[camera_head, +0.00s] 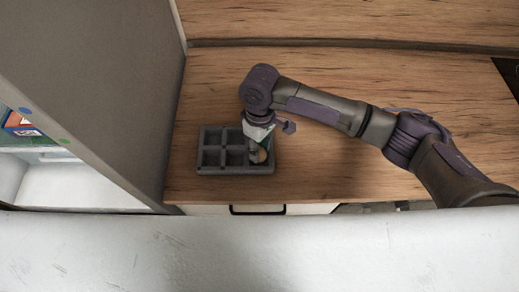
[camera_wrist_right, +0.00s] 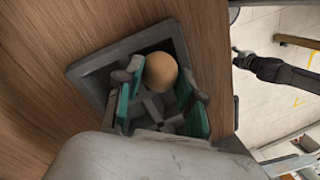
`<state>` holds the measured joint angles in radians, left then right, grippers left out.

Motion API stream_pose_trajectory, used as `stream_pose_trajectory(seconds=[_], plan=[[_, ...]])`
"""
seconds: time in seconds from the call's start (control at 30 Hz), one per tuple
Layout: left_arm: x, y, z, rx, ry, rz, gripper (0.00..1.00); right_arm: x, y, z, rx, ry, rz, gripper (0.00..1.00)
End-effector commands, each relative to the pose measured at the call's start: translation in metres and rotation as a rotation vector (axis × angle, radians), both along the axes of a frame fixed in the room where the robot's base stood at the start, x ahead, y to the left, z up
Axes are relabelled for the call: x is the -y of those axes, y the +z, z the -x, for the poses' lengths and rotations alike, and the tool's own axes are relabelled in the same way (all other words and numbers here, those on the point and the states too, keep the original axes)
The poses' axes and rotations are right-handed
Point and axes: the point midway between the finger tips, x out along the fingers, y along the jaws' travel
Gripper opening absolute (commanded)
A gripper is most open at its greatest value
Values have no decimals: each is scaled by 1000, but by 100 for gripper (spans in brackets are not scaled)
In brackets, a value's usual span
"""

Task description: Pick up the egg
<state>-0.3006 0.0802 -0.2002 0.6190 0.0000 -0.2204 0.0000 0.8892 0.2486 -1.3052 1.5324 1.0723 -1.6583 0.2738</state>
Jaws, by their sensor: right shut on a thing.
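The egg (camera_head: 262,156), brown and round, is at the front right of a dark grey tray with several square compartments (camera_head: 222,151). My right gripper (camera_head: 259,153) points down there and is shut on the egg. In the right wrist view the egg (camera_wrist_right: 160,71) sits between the two green-padded fingers (camera_wrist_right: 158,78), with the tray's rim (camera_wrist_right: 92,70) around them. I cannot tell whether the egg has cleared its compartment. My left gripper is outside the head view; a dark arm at the right wrist view's right edge may be mine, its fingers too small to read.
The tray stands on a wooden counter (camera_head: 330,165) near its front edge. A tall grey panel (camera_head: 100,70) rises at the left, beside an open white compartment. A dark hob edge (camera_head: 511,75) shows at the far right. The counter behind the tray is clear.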

Motion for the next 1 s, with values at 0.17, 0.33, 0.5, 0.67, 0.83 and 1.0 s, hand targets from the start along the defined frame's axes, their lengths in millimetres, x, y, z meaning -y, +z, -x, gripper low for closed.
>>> stream_pose_trajectory(seconds=[0.17,0.33,0.5,0.67,0.83,1.0], plan=[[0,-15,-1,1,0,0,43,0,30,2,3,3,-5,4],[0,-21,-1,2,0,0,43,5,51,43,1,6,-4,4],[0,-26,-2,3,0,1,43,10,74,78,1,4,-4,4],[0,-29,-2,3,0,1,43,13,90,102,0,3,-3,4],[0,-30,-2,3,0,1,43,15,97,114,0,0,-1,4],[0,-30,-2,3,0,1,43,17,98,115,-2,-8,0,4]])
